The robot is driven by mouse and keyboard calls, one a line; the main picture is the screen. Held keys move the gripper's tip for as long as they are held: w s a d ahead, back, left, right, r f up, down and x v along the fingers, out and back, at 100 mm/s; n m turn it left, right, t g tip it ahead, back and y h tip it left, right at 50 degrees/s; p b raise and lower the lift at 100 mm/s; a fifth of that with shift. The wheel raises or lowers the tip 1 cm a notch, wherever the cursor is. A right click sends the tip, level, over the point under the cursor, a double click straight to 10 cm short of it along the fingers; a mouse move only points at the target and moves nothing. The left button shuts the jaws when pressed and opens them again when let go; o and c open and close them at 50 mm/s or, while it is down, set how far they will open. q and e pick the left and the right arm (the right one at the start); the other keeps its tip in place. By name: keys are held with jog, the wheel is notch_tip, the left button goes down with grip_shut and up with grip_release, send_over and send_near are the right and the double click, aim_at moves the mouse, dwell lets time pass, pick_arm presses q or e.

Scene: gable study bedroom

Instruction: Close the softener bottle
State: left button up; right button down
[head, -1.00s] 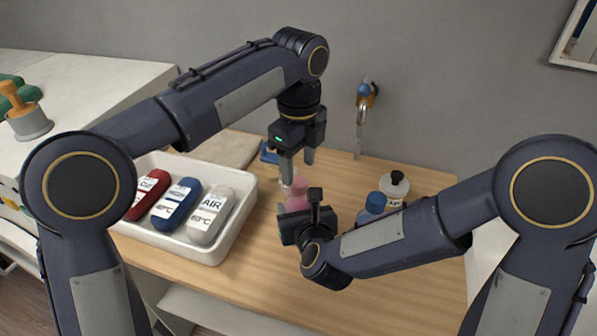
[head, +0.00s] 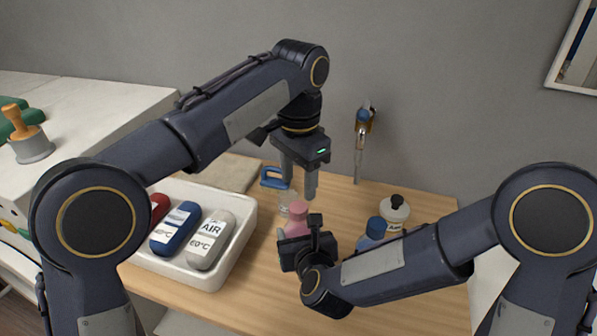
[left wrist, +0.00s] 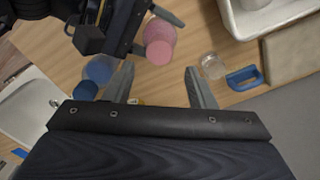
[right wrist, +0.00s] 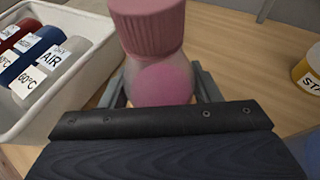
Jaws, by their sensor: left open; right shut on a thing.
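The softener bottle (right wrist: 160,84) is clear with pink contents and wears a ribbed pink cap (right wrist: 150,25). The cap sits upright on the neck; I cannot tell how tight it is. The bottle also shows in the head view, where its pink cap (head: 294,212) stands above my right gripper (head: 296,240). My right gripper is shut around the bottle body, with a finger on each side in the right wrist view. My left gripper (head: 299,182) is open and empty, pointing down above the cap. In the left wrist view the cap (left wrist: 159,52) lies just beyond its fingertips.
A blue-capped bottle (head: 375,230) and a white bottle with a black knob (head: 395,212) stand right of the softener. A small clear glass (left wrist: 212,66) and a blue-handled item (head: 273,178) are behind. A white tray (head: 245,235) with several labelled canisters stands left. The front tabletop is bare.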

aim_at(298, 206)
pick_arm(q)
jog(key=n, duration=0.3)
jog(key=r+n, duration=0.1)
jog(key=n, duration=0.2)
jog(key=shift+r+n, duration=0.1)
jog(key=shift+n, duration=0.2)
jog(key=shift+f, duration=4.05)
jog(key=c, duration=1)
jog(key=o, duration=1.2)
jog(key=shift+c, duration=0.2)
